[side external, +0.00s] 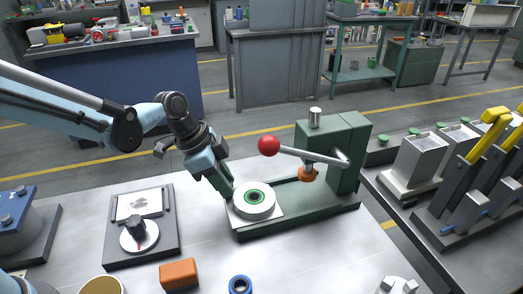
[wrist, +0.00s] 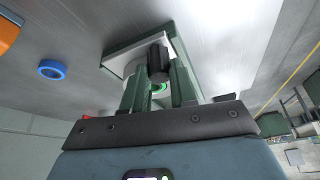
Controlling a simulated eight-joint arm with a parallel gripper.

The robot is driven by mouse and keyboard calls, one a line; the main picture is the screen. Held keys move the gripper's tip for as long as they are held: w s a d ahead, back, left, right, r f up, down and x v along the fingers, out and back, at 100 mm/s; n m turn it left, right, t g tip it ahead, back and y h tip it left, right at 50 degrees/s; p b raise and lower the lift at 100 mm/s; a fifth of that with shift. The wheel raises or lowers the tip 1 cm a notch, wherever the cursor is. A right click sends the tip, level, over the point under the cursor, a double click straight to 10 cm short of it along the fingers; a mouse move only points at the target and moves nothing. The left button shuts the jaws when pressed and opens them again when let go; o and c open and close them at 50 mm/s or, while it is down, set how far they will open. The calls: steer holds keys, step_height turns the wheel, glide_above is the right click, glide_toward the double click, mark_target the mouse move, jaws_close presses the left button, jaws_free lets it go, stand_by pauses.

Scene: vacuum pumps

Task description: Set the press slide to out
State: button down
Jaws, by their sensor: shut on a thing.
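The green press (side external: 345,150) stands on the bench, its lever with a red ball (side external: 268,146) pointing left over the base. The press slide (side external: 272,212) is a pale plate carrying a white round nest with a green ring (side external: 254,197). It sits at the left end of the press base, clear to the left of the orange ram tip (side external: 307,174). My gripper (side external: 228,192) is at the slide's left edge, pointing down. In the wrist view my gripper (wrist: 157,75) is shut on a dark knob (wrist: 157,62) at the slide; the side view hides this knob.
A dial plate (side external: 140,237) lies left of my gripper. An orange block (side external: 179,274) and a blue ring (side external: 240,285) lie in front. Metal blocks and yellow-handled levers (side external: 490,130) stand on the right. The bench between the dial plate and press is clear.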

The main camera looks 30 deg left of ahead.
steer(key=shift+s+a, duration=0.2)
steer(key=c, duration=1.1)
jaws_free()
steer(key=shift+c, duration=0.2)
steer(key=shift+o, duration=1.2)
steer(key=shift+d, duration=0.1)
steer(key=v, duration=1.2)
steer(key=shift+r, duration=0.1)
steer(key=s+a+f+n+t+y, duration=0.3)
steer(key=s+a+n, duration=0.6)
steer(key=n, duration=0.3)
steer(key=shift+a+t+y, duration=0.5)
steer(key=shift+t, duration=0.4)
